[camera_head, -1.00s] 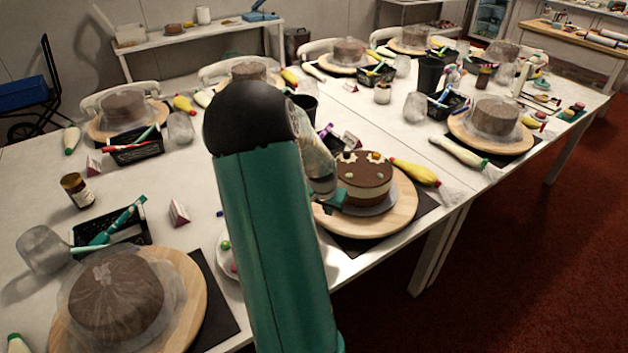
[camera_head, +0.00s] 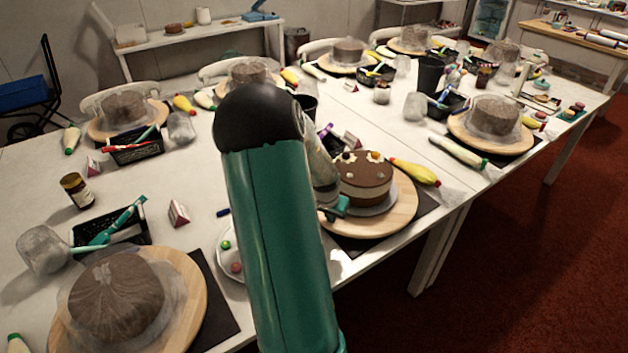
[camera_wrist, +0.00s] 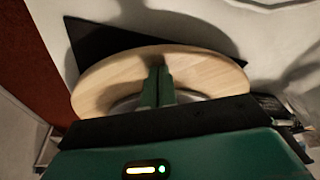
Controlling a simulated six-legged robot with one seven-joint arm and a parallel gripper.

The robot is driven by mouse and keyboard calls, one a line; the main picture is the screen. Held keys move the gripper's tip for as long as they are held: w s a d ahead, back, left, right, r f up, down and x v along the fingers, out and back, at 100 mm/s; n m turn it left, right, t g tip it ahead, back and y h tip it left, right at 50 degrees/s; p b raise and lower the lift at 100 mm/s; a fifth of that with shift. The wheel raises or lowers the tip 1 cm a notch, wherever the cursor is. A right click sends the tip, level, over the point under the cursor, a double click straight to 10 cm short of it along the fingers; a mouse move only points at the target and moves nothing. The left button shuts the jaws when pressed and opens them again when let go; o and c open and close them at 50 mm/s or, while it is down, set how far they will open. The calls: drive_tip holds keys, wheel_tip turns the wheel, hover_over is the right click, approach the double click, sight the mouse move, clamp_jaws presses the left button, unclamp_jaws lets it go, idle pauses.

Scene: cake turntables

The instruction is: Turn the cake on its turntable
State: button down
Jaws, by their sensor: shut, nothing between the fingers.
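The decorated cake (camera_head: 366,182), brown on top with a pale band and small toppings, stands on a round wooden turntable (camera_head: 401,207) near the front edge of the table. The turntable's wooden disc (camera_wrist: 205,72) fills the middle of the wrist view. My gripper (camera_head: 338,207) is shut and empty at the left side of the cake, low over the turntable. In the wrist view its green fingertips (camera_wrist: 158,76) are together over the disc. My arm hides part of the turntable's left side, and I cannot tell whether the fingers touch it.
A black mat (camera_head: 428,205) lies under the turntable. A yellow piping bag (camera_head: 413,172) lies close behind the cake at right. A wrapped cake (camera_head: 117,292) stands at the front left. A plate with coloured balls (camera_head: 229,262) is partly behind my arm. Red floor (camera_head: 510,270) is clear.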

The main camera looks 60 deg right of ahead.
sight(341, 224)
drive_tip(key=shift+s+a, duration=0.1)
drive_tip(key=shift+s, duration=0.6)
drive_tip(key=shift+s, duration=1)
drive_tip(key=shift+w+r, duration=0.15)
drive_tip(key=shift+r, duration=1.25)
wheel_tip(341, 224, up, 6)
